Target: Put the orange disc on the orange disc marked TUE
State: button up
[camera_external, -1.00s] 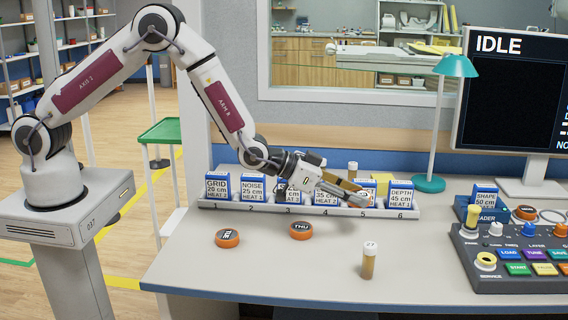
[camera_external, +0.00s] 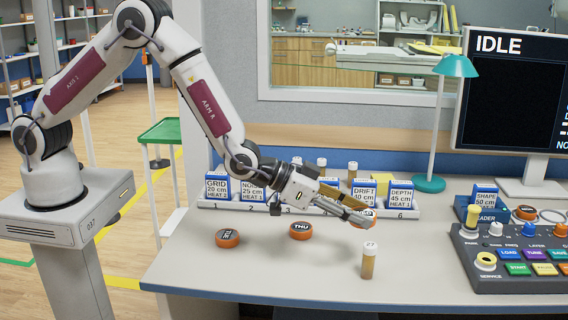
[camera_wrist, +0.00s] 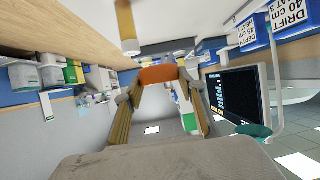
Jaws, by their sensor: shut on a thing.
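My gripper (camera_external: 364,219) is shut on an orange disc (camera_wrist: 158,74), which sits between the fingertips in the wrist view. In the external view the held disc (camera_external: 370,224) is partly hidden by the fingers, in front of the rack's right part and apart from the other discs. An orange disc with a dark top marked THU (camera_external: 300,230) lies on the table to the left of my gripper. Another orange disc (camera_external: 228,238) lies farther left; its label is turned and I cannot read it surely.
A capped tan vial (camera_external: 368,262) stands on the table just in front of my gripper. A rack (camera_external: 232,206) of labelled boxes runs behind it. A button console (camera_external: 520,262) fills the right side. The front left of the table is clear.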

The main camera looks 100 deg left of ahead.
jog(key=s+d+r+n+y, duration=0.1)
jog(key=s+d, duration=0.2)
jog(key=d, duration=0.3)
jog(key=n+g+y, duration=0.9)
jog(key=n+y, duration=0.1)
jog(key=n, duration=0.2)
send_over(224, 237)
jog(key=shift+f, duration=0.15)
jog(key=shift+f, duration=2.8)
jog(key=shift+f, duration=2.05)
jog(key=shift+f, duration=0.15)
